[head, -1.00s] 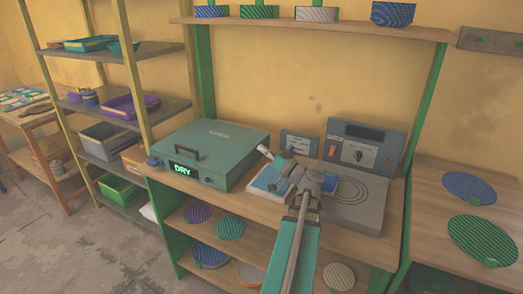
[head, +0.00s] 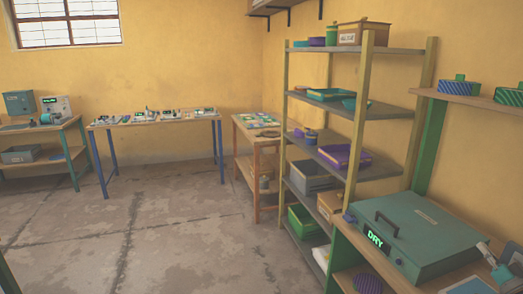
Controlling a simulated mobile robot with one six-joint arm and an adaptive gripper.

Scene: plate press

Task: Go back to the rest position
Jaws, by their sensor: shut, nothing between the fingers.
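A small pale and teal part of my arm (head: 502,273) shows at the lower right edge of the head view, in front of the teal box-shaped press. The rest of the arm is cut off by the frame. I cannot make out my gripper or its fingers here. The teal press (head: 425,232) has a closed lid with a dark handle, and its display (head: 375,238) reads DRY in green.
A shelf rack (head: 362,130) with bins and trays stands left of the press. A wooden table (head: 262,140) is behind it. A long bench (head: 155,117) with devices lines the back wall, and another bench (head: 45,135) stands far left. The concrete floor (head: 150,220) is open.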

